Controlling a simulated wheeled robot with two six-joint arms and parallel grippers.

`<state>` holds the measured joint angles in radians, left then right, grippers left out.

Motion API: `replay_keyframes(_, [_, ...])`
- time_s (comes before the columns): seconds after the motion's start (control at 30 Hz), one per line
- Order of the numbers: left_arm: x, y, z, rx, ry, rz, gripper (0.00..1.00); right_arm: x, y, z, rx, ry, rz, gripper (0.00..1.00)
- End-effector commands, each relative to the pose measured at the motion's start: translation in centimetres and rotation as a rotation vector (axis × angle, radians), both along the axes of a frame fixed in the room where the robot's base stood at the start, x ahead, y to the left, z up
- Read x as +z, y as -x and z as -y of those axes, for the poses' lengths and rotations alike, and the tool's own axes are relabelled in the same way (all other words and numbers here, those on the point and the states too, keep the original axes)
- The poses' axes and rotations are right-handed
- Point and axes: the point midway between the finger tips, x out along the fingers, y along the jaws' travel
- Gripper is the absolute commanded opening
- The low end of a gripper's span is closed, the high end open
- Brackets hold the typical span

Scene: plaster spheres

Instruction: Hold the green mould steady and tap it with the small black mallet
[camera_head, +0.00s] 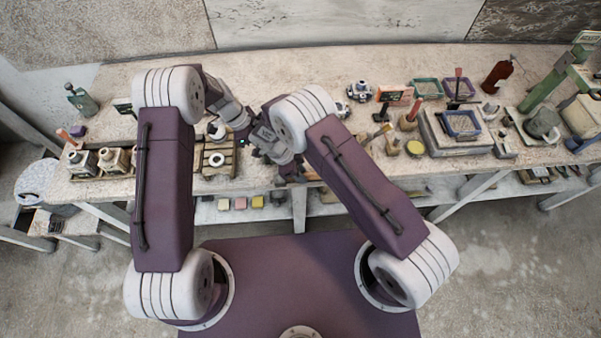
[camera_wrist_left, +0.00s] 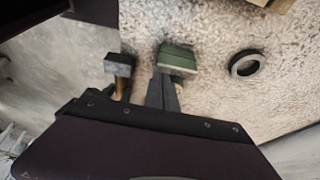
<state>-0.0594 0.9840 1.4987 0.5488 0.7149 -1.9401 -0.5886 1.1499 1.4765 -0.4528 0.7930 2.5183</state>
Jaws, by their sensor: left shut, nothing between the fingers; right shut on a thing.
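The green mould (camera_wrist_left: 177,60) lies on the pale speckled worktop in the left wrist view. My left gripper (camera_wrist_left: 162,90) is shut and empty, its dark fingertips close to the mould's near side; I cannot tell whether they touch. The small black mallet (camera_wrist_left: 118,65) shows to the left of the mould, its dark head up and its wooden handle running down behind my left gripper's body. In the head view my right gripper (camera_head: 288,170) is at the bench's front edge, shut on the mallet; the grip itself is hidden. My arms hide the mould there.
A dark ring (camera_wrist_left: 246,63) lies right of the mould. In the head view, blue and green trays (camera_head: 461,124), a red bottle (camera_head: 496,77) and a green press (camera_head: 545,90) crowd the bench's right side. Pale cube-like pots (camera_head: 114,160) stand at left.

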Motion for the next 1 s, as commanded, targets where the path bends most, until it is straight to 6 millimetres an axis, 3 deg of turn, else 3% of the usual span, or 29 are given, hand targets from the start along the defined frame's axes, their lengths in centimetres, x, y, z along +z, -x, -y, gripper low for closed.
replay_keyframes(0.23, [0.0, 0.0, 0.0, 0.0, 0.0, 0.0, 0.0, 0.0, -0.3, 0.0, -0.001, 0.0, 0.0, 0.0])
replay_keyframes(0.4, [0.0, 0.0, 0.0, 0.0, 0.0, 0.0, 0.0, -0.1, -3.6, -0.1, -0.001, 0.0, 0.001, 0.0])
replay_keyframes(0.7, [0.0, 0.0, 0.0, 0.0, 0.0, -0.001, 0.0, -0.1, -0.1, 0.0, 0.001, 0.002, -0.002, 0.0])
replay_keyframes(1.0, [0.0, 0.0, 0.0, 0.0, 0.0, 0.0, 0.0, -0.1, 0.0, 0.0, -0.001, 0.001, 0.0, 0.0])
